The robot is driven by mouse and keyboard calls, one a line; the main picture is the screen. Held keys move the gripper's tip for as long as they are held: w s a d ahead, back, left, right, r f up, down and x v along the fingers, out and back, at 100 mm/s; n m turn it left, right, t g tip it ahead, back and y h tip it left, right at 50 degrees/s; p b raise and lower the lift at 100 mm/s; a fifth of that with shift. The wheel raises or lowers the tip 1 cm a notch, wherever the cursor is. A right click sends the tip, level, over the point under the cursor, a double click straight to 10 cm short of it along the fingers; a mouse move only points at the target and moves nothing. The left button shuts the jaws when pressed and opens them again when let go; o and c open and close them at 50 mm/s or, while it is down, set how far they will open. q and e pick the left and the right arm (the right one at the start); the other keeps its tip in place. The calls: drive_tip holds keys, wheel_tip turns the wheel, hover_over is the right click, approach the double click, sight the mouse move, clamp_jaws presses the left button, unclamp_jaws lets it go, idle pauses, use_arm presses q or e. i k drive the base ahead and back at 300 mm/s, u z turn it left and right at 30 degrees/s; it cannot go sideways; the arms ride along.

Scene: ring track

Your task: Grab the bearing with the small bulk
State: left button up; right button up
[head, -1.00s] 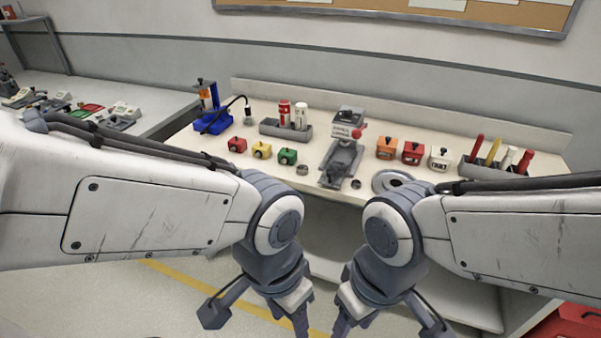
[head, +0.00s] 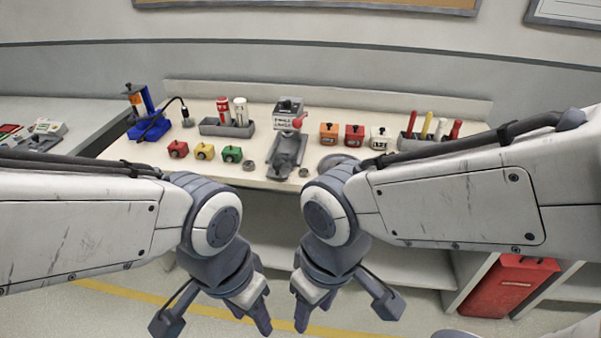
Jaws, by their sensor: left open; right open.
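Ring-shaped bearings lie along the front of the bench top. The smallest-looking one is a small grey ring (head: 304,172), just right of the grey press (head: 287,150). Another small grey ring (head: 249,165) lies left of the press, beside the green box. A larger, flatter grey ring (head: 338,163) lies to the right, partly hidden behind my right arm. My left gripper (head: 251,314) is open and empty, hanging in front of the bench below the top. My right gripper (head: 314,310) is open and empty at a similar height, also apart from the rings.
Red (head: 178,149), yellow (head: 204,151) and green (head: 232,154) boxes stand left of the press. Orange (head: 329,133), red (head: 354,135) and white (head: 379,139) boxes stand right. A blue stand (head: 148,121) and tool tray (head: 432,141) flank them. A red case (head: 500,287) sits below right.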

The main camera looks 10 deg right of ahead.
sight(303, 172)
drive_tip(key=k, duration=0.6)
drive_tip(key=z, duration=0.75)
drive_tip(key=i, duration=1.15)
drive_tip(key=z, duration=0.2)
